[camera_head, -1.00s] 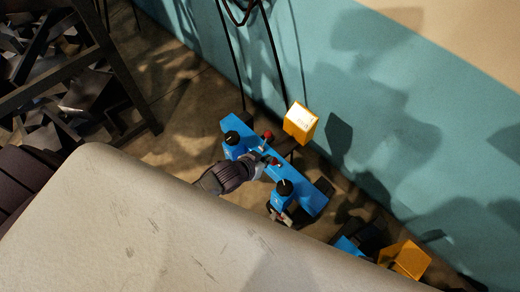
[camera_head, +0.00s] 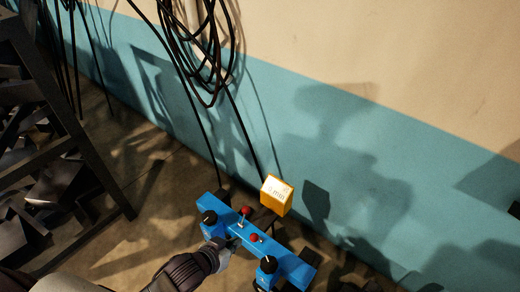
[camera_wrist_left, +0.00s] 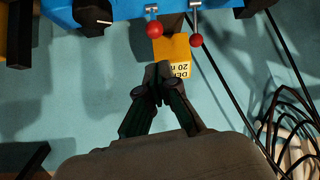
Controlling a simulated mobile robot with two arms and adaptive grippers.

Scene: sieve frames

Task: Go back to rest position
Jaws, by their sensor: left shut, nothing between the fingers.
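My left gripper (camera_head: 222,250) is at the near side of a blue control unit (camera_head: 290,268) in the head view. In the left wrist view its fingers (camera_wrist_left: 158,80) are shut with nothing between them. The unit has black knobs (camera_head: 209,217) and two levers with red balls (camera_head: 245,210). The wrist view shows the unit's blue edge (camera_wrist_left: 130,8) and the red balls (camera_wrist_left: 154,29) beyond the fingertips, apart from them. My right gripper is in neither view.
A yellow box (camera_head: 277,195) with a white label stands behind the unit. Black cables (camera_head: 205,50) hang on the teal and cream wall (camera_head: 330,60). A dark metal frame (camera_head: 60,110) with dark scraps stands at the left. Bare floor (camera_head: 150,185) shows between.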

